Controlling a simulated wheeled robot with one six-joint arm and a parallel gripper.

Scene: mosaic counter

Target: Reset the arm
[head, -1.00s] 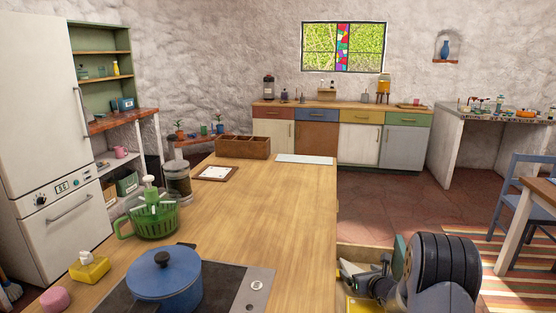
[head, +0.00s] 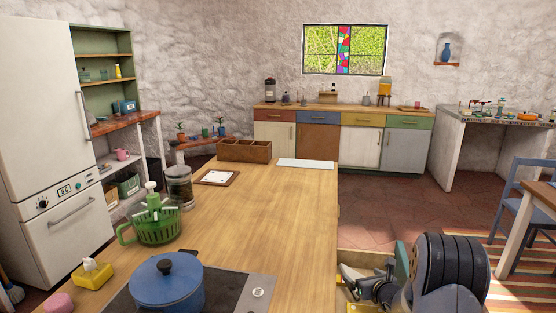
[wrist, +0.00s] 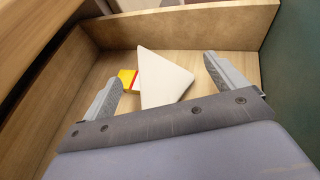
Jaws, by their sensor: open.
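My gripper (wrist: 163,72) is open in the wrist view, with its two grey fingers spread apart. It points down into a wooden drawer or box (wrist: 190,30). A white triangular piece (wrist: 162,80) lies inside, between the fingertips in the picture; I cannot tell whether a finger touches it. A small red and yellow item (wrist: 127,78) lies beside it, partly covered. In the head view my gripper (head: 357,280) is low at the right side of the wooden counter (head: 270,205), and my arm hides part of that spot.
On the counter stand a blue pot (head: 166,285) on a dark hob, a green basket (head: 155,222), a jar (head: 179,186) and a wooden box (head: 243,150). A blue chair (head: 523,212) stands at right. The counter's middle is clear.

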